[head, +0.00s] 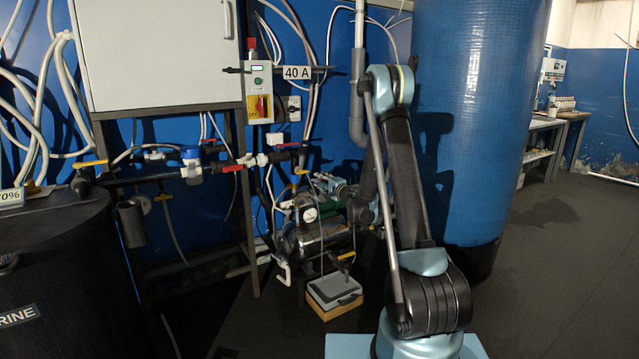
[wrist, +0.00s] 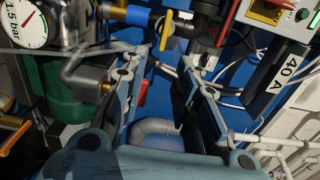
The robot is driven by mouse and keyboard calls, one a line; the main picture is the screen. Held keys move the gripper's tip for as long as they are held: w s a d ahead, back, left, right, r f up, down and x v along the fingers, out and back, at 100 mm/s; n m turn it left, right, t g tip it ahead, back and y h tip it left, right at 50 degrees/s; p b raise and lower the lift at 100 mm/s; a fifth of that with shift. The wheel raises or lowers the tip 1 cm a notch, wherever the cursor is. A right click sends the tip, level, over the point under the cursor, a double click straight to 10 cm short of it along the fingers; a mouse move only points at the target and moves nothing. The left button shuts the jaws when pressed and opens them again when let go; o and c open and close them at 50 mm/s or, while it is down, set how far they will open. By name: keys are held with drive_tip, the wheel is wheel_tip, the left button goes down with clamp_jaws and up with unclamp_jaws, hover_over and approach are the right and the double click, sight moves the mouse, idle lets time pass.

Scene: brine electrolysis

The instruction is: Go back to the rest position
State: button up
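My gripper (wrist: 163,72) is open in the wrist view, with its two blue-grey fingers apart and nothing held between them. In the head view my gripper (head: 322,182) is small and partly lost among the pipes, left of my folded arm. It is in front of the pump and gauge area. Behind the fingers, the wrist view shows blue wall, a grey pipe bend (wrist: 157,130) and cables.
A control box (head: 259,92) with a 40 A sign (head: 297,72) hangs above. A pump (head: 322,242), a gauge (wrist: 27,27) and pipes crowd the gripper. A blue tank (head: 475,110) stands behind my arm; a black brine tank (head: 65,270) stands left. Floor at right is clear.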

drive_tip(key=shift+r, duration=0.1)
drive_tip(key=s+d+r+n+g+h, duration=0.1)
drive_tip(key=s+d+r+n+g, duration=0.25)
drive_tip(key=s, duration=0.75)
drive_tip(key=s+d+r+n+g, duration=0.1)
drive_tip(key=s+r+n+g, duration=0.35)
drive_tip(key=s, duration=0.75)
drive_tip(key=s+d+f+n+g+h, duration=0.1)
drive_tip(key=s+d+f+h, duration=0.2)
drive_tip(key=s, duration=0.9)
drive_tip(key=s+d+f+n+g+h, duration=0.1)
drive_tip(key=s+d+f+g+h, duration=0.1)
drive_tip(key=s+d, duration=0.7)
drive_tip(key=s+d+f+n+g+h, duration=0.1)
drive_tip(key=s+d+f+h, duration=0.3)
drive_tip(key=s, duration=1)
drive_tip(key=d+f, duration=0.1)
drive_tip(key=d, duration=0.1)
drive_tip(key=shift+s+d+f+n+g, duration=0.25)
drive_tip(key=shift+s+d+n+g, duration=0.05)
drive_tip(key=shift+g, duration=0.1)
